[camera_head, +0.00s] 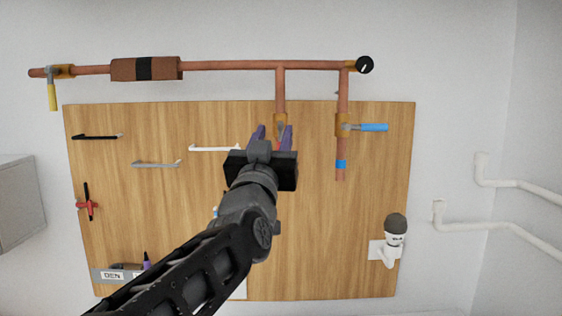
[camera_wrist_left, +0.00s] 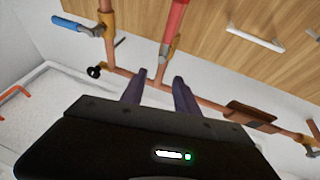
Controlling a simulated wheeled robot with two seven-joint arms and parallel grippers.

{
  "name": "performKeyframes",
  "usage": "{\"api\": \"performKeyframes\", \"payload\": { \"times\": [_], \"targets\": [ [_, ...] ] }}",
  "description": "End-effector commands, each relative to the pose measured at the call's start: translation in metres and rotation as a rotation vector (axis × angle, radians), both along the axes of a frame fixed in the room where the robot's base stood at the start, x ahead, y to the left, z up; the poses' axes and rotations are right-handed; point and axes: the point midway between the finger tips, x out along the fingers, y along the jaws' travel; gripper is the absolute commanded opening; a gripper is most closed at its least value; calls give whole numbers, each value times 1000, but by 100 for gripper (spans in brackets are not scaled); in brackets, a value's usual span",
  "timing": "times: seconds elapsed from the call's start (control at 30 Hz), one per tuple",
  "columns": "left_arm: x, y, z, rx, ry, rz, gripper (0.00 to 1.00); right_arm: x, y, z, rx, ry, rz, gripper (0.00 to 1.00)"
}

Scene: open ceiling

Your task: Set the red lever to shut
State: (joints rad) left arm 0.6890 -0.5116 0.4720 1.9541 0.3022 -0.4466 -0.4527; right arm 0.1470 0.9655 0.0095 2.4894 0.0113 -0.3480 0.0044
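The red lever (camera_wrist_left: 176,14) shows at the top of the left wrist view, lying in line with the short middle branch pipe from its brass valve (camera_wrist_left: 168,48). In the left wrist view the fingers (camera_wrist_left: 160,77) point toward the main copper pipe and the branch. Nothing is seen held between them, and I cannot tell any contact. My right gripper is not in view.
A blue lever (camera_head: 373,127) sticks out sideways on the right branch pipe. A yellow lever (camera_head: 52,96) hangs at the far left. The main copper pipe (camera_head: 225,65) and a black gauge (camera_head: 365,64) are above. Hooks and tools hang on the wooden board (camera_head: 330,240).

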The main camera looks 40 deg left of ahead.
Motion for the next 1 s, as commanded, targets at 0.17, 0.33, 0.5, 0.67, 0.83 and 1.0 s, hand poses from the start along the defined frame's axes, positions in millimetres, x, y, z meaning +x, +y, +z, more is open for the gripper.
{"api": "performKeyframes", "payload": {
  "times": [0.17, 0.33, 0.5, 0.67, 0.83, 1.0],
  "targets": [
    [1, 0, -34, -1, 2, 0, 37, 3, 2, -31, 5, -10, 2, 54],
    [1, 0, -61, -1, 2, 0, 37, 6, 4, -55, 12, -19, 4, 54],
    [1, 0, -78, 0, 1, 0, 37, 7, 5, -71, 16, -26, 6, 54],
    [1, 0, -76, -1, 2, 0, 37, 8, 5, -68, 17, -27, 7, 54],
    [1, 0, -76, -1, 2, 0, 37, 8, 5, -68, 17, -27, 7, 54],
    [6, 3, -73, -2, 4, 0, 37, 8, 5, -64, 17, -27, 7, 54]
  ]
}}
